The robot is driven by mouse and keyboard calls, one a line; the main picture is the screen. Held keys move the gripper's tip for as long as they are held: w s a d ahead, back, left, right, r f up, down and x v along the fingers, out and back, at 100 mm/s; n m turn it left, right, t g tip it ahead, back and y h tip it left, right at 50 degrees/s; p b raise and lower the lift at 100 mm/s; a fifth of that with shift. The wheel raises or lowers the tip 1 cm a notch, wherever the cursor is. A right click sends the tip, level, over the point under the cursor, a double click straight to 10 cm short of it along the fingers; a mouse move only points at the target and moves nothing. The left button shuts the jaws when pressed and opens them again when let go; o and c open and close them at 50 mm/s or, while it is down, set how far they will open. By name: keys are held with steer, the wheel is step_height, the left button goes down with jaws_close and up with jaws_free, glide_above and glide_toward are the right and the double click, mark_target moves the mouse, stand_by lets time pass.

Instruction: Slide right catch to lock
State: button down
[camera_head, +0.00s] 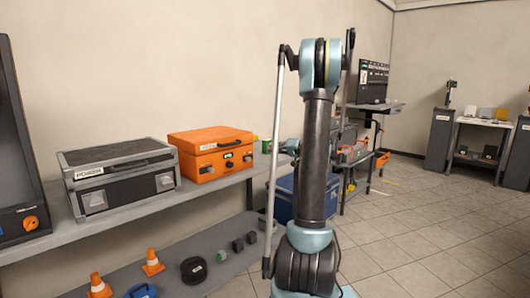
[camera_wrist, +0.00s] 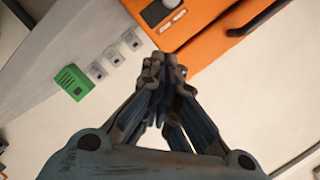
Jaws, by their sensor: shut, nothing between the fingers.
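An orange case (camera_head: 211,152) stands shut on the long grey shelf. On its front are a left catch (camera_head: 206,170), a right catch (camera_head: 247,158) and a small green-lit panel between them. I cannot tell the catches' positions. A grey case (camera_head: 120,172) with two silver catches stands to its left. My gripper (camera_wrist: 163,62) is shut and empty in the wrist view, its tips in front of a corner of the orange case (camera_wrist: 215,38). Whether they touch it I cannot tell. In the head view my gripper is mostly hidden behind my arm.
A green block (camera_wrist: 74,82) and several small grey pieces (camera_wrist: 97,70) lie beside the case in the wrist view. Orange cones (camera_head: 152,262) and dark weights stand on the lower shelf. A blue box (camera_head: 285,196) is below. Open tiled floor lies to the right.

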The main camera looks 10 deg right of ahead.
steer(key=shift+v, duration=1.2)
steer(key=shift+a, duration=0.1)
steer(key=s+a+f+g+h, duration=0.2)
steer(key=s+a, duration=0.2)
steer(key=s, duration=0.4)
steer(key=s+a+f+n+g+h, duration=0.15)
steer(key=s+a, duration=0.25)
steer(key=s, duration=0.4)
steer(key=s+a+f+m+g+h, duration=0.1)
steer(key=s+a+g, duration=0.2)
steer(key=s+a, duration=0.35)
steer(key=s+d+f+h, duration=0.2)
steer(key=s+f, duration=0.2)
steer(key=s, duration=0.4)
steer(key=s+d+f+g+h, duration=0.1)
steer(key=s+d+f+h, duration=0.2)
steer(key=s, duration=0.6)
steer(key=s+d+f+g+h, duration=0.1)
steer(key=s+d+f+h, duration=0.1)
steer(key=s+f, duration=0.3)
steer(key=s+d, duration=0.1)
steer(key=s, duration=0.2)
steer(key=shift+s+d+n, duration=0.15)
steer(key=shift+n, duration=0.2)
steer(key=shift+h, duration=0.25)
